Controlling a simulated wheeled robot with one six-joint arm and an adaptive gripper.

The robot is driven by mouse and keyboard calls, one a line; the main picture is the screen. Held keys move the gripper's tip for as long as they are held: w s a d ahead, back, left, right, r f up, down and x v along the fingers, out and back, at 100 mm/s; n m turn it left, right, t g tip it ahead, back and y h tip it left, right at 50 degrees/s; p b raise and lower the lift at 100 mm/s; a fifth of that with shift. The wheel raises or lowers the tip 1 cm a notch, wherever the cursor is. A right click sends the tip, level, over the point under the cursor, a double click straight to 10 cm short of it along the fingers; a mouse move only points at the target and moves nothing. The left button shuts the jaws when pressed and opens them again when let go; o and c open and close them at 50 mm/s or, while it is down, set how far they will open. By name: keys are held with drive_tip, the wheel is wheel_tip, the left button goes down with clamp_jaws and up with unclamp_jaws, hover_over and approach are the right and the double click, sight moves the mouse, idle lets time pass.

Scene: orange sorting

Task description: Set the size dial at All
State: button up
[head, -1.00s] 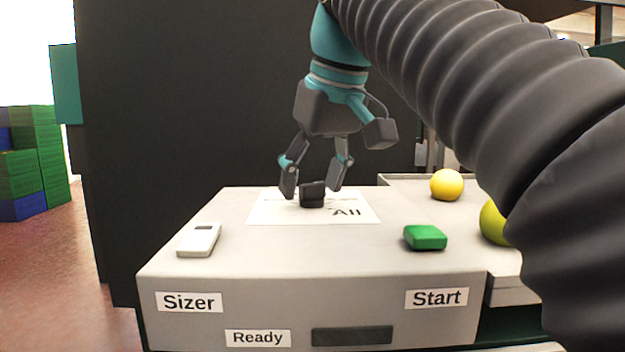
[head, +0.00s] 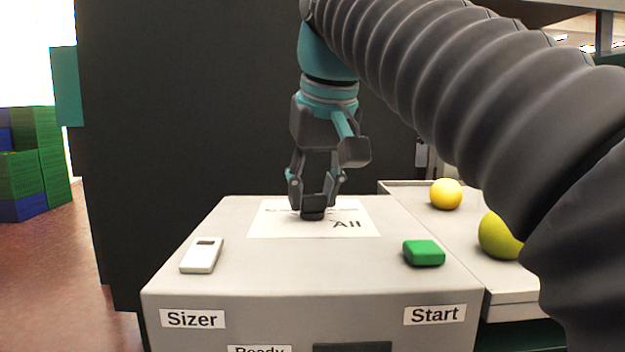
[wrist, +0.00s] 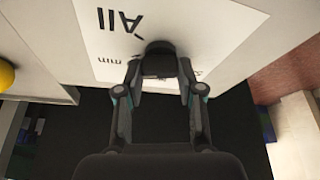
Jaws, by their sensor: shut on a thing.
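The size dial (head: 313,213) is a small black knob on a white label sheet (head: 270,228) on top of the grey sizer box (head: 230,285). The word "All" is printed on the sheet just to the front right of the dial. My gripper (head: 314,203) points down and is shut on the dial, one finger at each side. In the wrist view the dial (wrist: 159,62) sits between the fingertips of my gripper (wrist: 158,80), and "All" shows up and left of it. The dial's pointer mark cannot be made out.
A green Start button (head: 424,253) is at the box's right, and a white switch (head: 202,255) at its left. A yellow fruit (head: 446,194) and a greenish one (head: 499,236) lie on the tray (head: 400,190) at the right. A dark panel (head: 190,110) stands behind.

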sight(301, 224)
drive_tip(key=m+h+p, duration=0.1)
drive_tip(key=m, duration=0.1)
drive_tip(key=m+p, duration=0.2)
drive_tip(key=shift+a+r+m+h, duration=0.1)
drive_tip(key=shift+m+h, duration=0.2)
drive_tip(key=shift+h, duration=0.1)
drive_tip(key=m+h, duration=0.1)
drive_tip(key=m, duration=0.3)
drive_tip(key=shift+m+h+p, duration=0.3)
drive_tip(key=shift+h+p, duration=0.1)
drive_tip(key=shift+g, duration=0.4)
drive_tip(key=o, duration=1.1)
drive_tip(key=shift+o, duration=0.2)
drive_tip(key=v, duration=0.7)
